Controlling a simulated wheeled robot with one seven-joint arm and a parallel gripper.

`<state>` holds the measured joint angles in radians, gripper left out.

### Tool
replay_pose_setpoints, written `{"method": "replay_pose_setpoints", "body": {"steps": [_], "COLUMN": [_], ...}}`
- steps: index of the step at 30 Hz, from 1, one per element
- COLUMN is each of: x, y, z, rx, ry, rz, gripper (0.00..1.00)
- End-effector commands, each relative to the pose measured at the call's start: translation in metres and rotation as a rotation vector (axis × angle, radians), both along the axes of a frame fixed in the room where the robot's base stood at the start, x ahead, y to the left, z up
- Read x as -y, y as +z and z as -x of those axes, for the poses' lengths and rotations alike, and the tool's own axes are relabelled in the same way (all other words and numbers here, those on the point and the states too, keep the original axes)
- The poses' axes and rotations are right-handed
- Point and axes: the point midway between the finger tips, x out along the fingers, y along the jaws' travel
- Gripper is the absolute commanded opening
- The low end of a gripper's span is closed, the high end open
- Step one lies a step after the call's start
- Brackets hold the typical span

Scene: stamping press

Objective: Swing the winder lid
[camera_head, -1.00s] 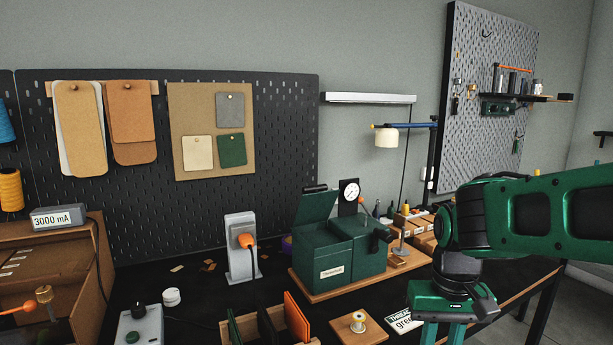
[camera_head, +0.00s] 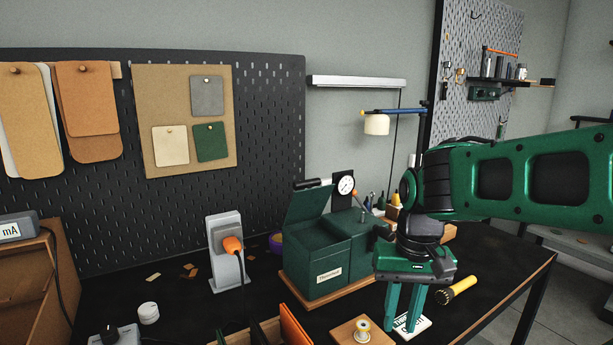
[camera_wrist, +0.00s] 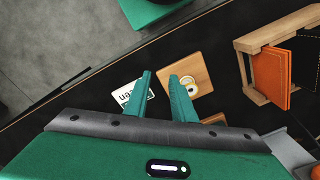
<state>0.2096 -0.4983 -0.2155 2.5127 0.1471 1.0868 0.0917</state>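The winder (camera_head: 330,268) is a dark green box on a wooden base, in the middle of the head view. Its lid (camera_head: 306,205) stands raised and tilted at the left part of the box, which appears open. A round white gauge sits behind it. My gripper (camera_head: 404,312) hangs fingers down, in front and to the right of the winder, apart from it. It is open and empty. In the wrist view, the two green fingers (camera_wrist: 160,76) have a gap between them. The winder is not clearly seen in the wrist view.
A spool on a wooden block (camera_head: 350,337) and a lettered card (camera_head: 410,328) lie near my fingers. A yellow-black flashlight (camera_head: 458,290) lies to the right. A grey switch box with an orange plug (camera_head: 226,250) stands left of the winder. The bench's right part is mostly clear.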

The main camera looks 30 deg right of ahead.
Motion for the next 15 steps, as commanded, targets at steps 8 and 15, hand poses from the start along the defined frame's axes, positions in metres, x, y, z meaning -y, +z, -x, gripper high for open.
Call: {"method": "replay_pose_setpoints", "body": {"steps": [8, 15], "x": [-0.001, -0.010], "y": [0.108, 0.210], "z": [-0.115, -0.197], "rx": [0.112, 0.182], "ry": [-0.325, -0.624], "rz": [-0.064, -0.116], "gripper": [0.23, 0.23]}}
